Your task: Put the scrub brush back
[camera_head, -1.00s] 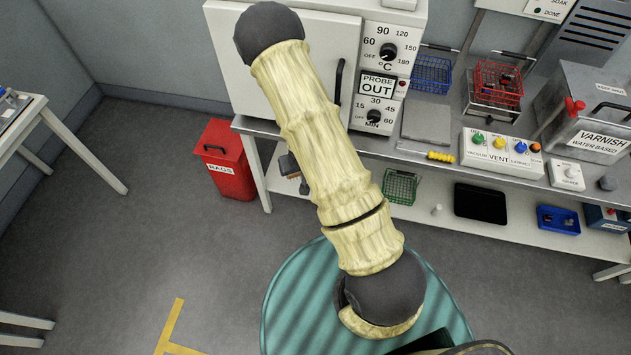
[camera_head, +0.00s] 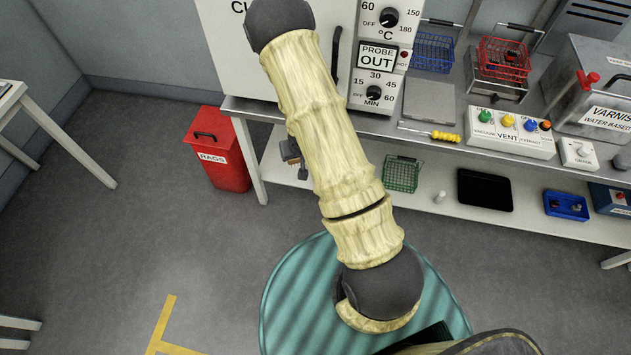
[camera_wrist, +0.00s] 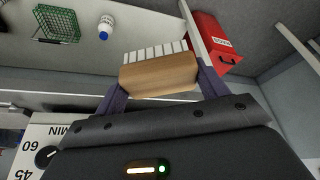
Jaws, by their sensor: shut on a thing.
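The scrub brush has a wooden block and pale bristles. In the wrist view the scrub brush (camera_wrist: 158,74) sits between the two dark fingers of my gripper (camera_wrist: 163,88), which is shut on it. The bristles point away from the gripper, towards the pale lower shelf (camera_wrist: 150,25). In the head view the brush (camera_head: 289,150) shows as a small brown piece left of my arm, near the left end of the bench. My arm hides most of the gripper there. I cannot tell whether the brush touches the shelf.
A red rags bin (camera_head: 218,150) stands left of the bench (camera_head: 240,106). The lower shelf bears a green wire basket (camera_head: 402,173), a small white bottle (camera_head: 440,196), a black tray (camera_head: 485,190) and a blue bin (camera_head: 566,205). An oven with dials (camera_head: 372,97) stands above.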

